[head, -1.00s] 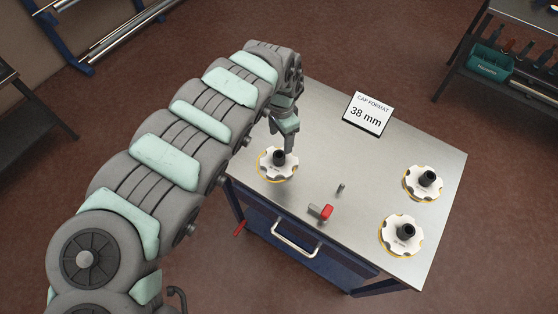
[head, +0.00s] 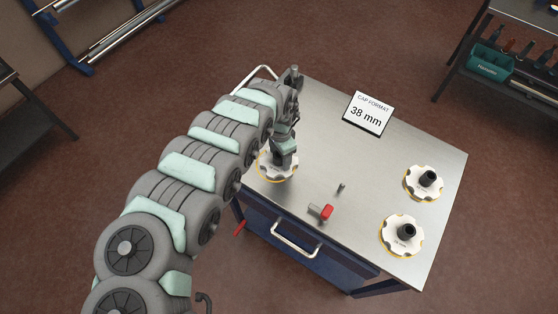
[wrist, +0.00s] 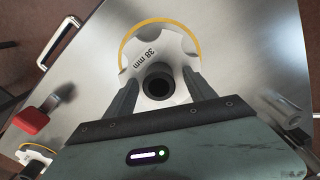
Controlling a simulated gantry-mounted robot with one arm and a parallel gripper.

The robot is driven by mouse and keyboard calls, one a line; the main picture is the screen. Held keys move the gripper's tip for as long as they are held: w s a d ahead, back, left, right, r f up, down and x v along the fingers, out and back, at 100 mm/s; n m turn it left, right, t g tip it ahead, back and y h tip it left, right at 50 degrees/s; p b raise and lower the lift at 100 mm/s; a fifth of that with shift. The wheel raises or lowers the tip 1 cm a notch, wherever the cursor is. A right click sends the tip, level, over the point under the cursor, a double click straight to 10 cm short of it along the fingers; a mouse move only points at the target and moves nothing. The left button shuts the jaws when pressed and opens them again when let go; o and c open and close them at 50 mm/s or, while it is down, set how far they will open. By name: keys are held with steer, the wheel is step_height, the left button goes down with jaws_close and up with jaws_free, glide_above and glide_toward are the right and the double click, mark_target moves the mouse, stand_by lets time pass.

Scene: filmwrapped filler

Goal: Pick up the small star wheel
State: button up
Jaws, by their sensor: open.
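A white star wheel (head: 268,173) with a black hub and a yellow ring beneath lies at the left end of the steel cart top. In the wrist view this wheel (wrist: 172,40) reads "38 mm". My gripper (head: 284,152) is over it, pointing down. In the wrist view my open gripper (wrist: 160,76) has one finger on each side of the black hub (wrist: 158,84). Whether the fingers touch the hub cannot be told. Two similar wheels lie at the right, one farther back (head: 415,184) and one nearer (head: 392,236). I cannot tell their sizes apart.
A sign (head: 367,114) reading "CAP FORMAT 38 mm" stands at the back edge. A red and grey piece (head: 326,212) and a small dark peg (head: 341,188) lie mid-table. The cart top (head: 375,165) is otherwise clear. A drawer handle (head: 294,240) sticks out in front.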

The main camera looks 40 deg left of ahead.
steer(key=shift+c, duration=0.5)
jaws_close()
stand_by(0.3)
